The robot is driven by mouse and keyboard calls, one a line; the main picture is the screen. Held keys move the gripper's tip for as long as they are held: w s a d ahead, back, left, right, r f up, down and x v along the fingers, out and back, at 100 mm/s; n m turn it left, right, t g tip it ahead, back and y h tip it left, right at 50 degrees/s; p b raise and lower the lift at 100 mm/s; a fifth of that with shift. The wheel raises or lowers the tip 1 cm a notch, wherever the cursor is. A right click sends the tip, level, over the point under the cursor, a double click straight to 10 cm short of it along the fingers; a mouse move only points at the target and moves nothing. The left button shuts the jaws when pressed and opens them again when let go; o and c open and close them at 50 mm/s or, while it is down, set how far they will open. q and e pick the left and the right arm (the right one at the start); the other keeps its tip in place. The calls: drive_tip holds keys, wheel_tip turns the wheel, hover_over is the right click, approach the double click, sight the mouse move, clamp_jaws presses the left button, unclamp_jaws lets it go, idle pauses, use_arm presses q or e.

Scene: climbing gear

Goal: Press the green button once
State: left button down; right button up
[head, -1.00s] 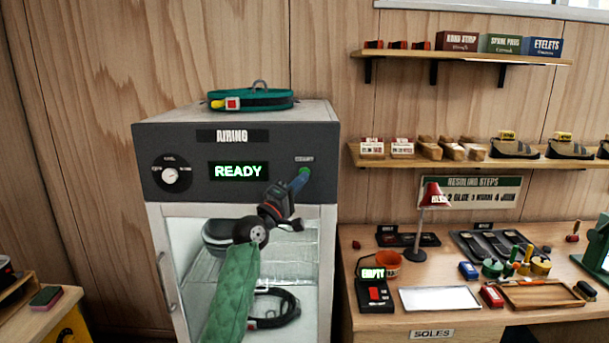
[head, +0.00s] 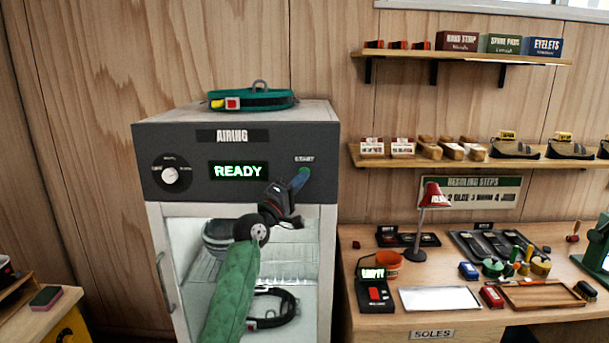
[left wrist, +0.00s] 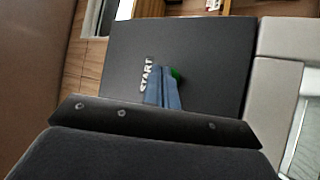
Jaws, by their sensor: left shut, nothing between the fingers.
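The green button (head: 306,170) is on the right of the dark front panel of the airing cabinet (head: 325,150), under a small white label. It also shows in the left wrist view (left wrist: 176,73), partly hidden behind my fingers, beside the word START. My left gripper (head: 300,180) is shut and empty, its blue fingertips right at the button's lower left edge. In the left wrist view the fingertips (left wrist: 168,80) overlap the button; I cannot tell whether they touch it or press it in. My right gripper is not in view.
The cabinet display (head: 238,171) reads READY, with a dial (head: 170,176) to its left. A glass door below shows a helmet-like item and a black harness (head: 275,308) inside. A teal harness (head: 250,100) lies on top. A workbench (head: 430,320) with tools stands right.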

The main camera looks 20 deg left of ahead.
use_arm(q)
drive_tip(key=shift+w, duration=0.15)
drive_tip(key=shift+w+a, duration=0.1)
drive_tip(key=shift+w, duration=0.15)
idle(0.6)
drive_tip(key=shift+s, duration=0.2)
drive_tip(key=shift+s+d, duration=0.25)
drive_tip(key=shift+s, duration=0.4)
drive_tip(key=s+p, duration=0.1)
drive_tip(key=s, duration=0.1)
drive_tip(key=s+d+p, duration=0.1)
drive_tip(key=s, duration=0.1)
drive_tip(key=shift+s+d, duration=0.2)
drive_tip(key=shift+s, duration=0.2)
